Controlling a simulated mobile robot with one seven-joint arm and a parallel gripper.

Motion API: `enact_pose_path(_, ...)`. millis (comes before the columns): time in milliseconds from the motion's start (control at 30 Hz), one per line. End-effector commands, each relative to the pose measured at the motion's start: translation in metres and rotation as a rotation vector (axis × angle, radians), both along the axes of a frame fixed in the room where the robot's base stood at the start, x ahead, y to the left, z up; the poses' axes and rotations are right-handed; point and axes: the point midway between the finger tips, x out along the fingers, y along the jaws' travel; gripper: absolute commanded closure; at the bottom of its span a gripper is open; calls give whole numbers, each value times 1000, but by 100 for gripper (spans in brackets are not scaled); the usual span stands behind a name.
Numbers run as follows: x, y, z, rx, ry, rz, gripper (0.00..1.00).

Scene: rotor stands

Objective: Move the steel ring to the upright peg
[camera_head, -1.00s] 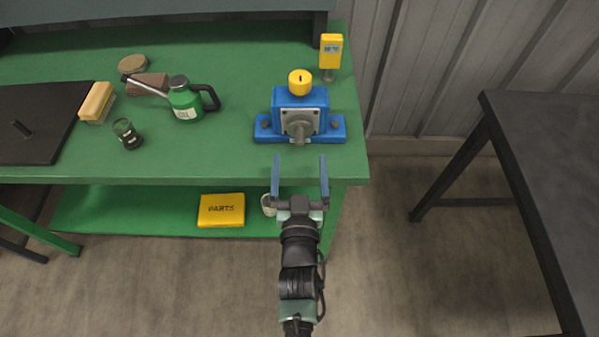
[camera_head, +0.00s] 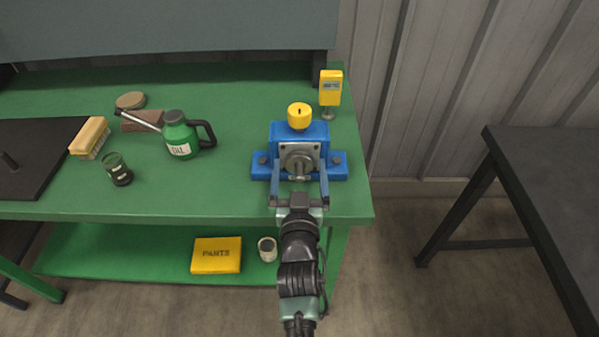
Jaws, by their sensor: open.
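A blue housing (camera_head: 299,139) with a yellow cap (camera_head: 299,115) stands near the bench's right end. A square grey plate is on its front, with a round grey steel part and a short shaft facing me; the steel ring (camera_head: 298,158) appears to be this round part, but its edges are hard to make out. My gripper (camera_head: 299,171) is open, its two blue fingers on either side of the shaft, close to the housing front. Contact cannot be told.
On the green bench (camera_head: 215,195) are a green oil can (camera_head: 180,138), a brush (camera_head: 89,138), a dark jar (camera_head: 117,170) and a yellow meter (camera_head: 330,88) behind the housing. A yellow parts box (camera_head: 216,255) lies on the lower shelf. A dark table (camera_head: 560,170) stands right.

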Motion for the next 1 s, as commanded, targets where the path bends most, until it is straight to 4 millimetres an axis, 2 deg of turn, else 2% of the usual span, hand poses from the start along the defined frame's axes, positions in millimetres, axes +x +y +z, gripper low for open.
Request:
enact_pose_path(33, 0, 0, 0, 0, 0, 0, 5)
enact_pose_path(67, 0, 0, 0, 0, 0, 0, 11)
enact_pose_path(400, 0, 0, 0, 0, 0, 0, 72)
enact_pose_path(667, -1, 0, 3, 0, -1, 0, 74)
enact_pose_path(1000, -24, -1, 5, 0, 0, -1, 74)
